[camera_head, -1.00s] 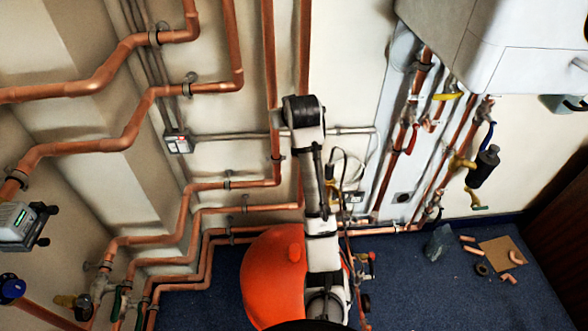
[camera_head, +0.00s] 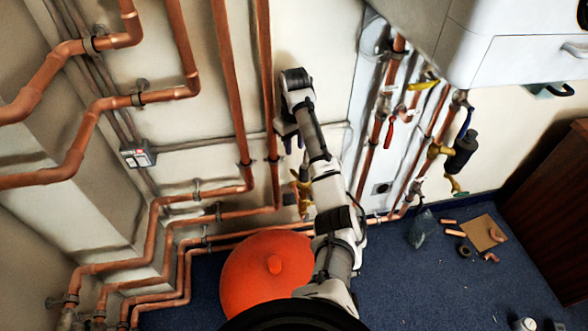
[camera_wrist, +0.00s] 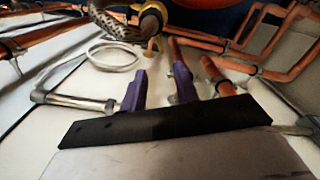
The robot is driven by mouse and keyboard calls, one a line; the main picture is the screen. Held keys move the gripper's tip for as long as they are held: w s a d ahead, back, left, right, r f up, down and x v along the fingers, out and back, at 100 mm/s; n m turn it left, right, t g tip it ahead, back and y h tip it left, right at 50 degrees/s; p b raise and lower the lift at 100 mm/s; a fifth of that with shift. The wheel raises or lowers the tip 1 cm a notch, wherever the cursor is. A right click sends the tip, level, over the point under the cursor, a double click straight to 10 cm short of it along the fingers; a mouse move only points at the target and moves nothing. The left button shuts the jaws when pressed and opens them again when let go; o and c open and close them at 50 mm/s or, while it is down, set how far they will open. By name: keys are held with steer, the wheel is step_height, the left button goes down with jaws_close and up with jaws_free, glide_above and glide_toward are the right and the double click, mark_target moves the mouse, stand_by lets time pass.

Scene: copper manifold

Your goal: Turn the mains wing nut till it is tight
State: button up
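A brass fitting (camera_head: 304,195) sits low on the wall below my gripper, partly beside my arm. In the wrist view a brass and yellow fitting (camera_wrist: 152,20) with a small tab pointing down shows at the top, beyond the fingertips. A braided hose (camera_wrist: 115,25) runs beside it. I cannot tell for certain whether this tab is the mains wing nut. My gripper (camera_wrist: 161,78) has two purple fingers set apart with nothing between them. In the head view my gripper (camera_head: 293,143) is close to the wall, above the brass fitting.
Copper pipes (camera_head: 232,80) run along the wall at left and behind my arm. An orange rounded object (camera_head: 262,285) stands on the blue floor beside my arm. A white boiler (camera_head: 480,50) with valves below is at right. Loose pipe pieces (camera_head: 455,232) lie on the floor.

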mark_target(294, 171)
step_height(294, 171, down, 12)
steer(key=shift+r, duration=0.25)
steer(key=shift+c, duration=0.2)
jaws_close()
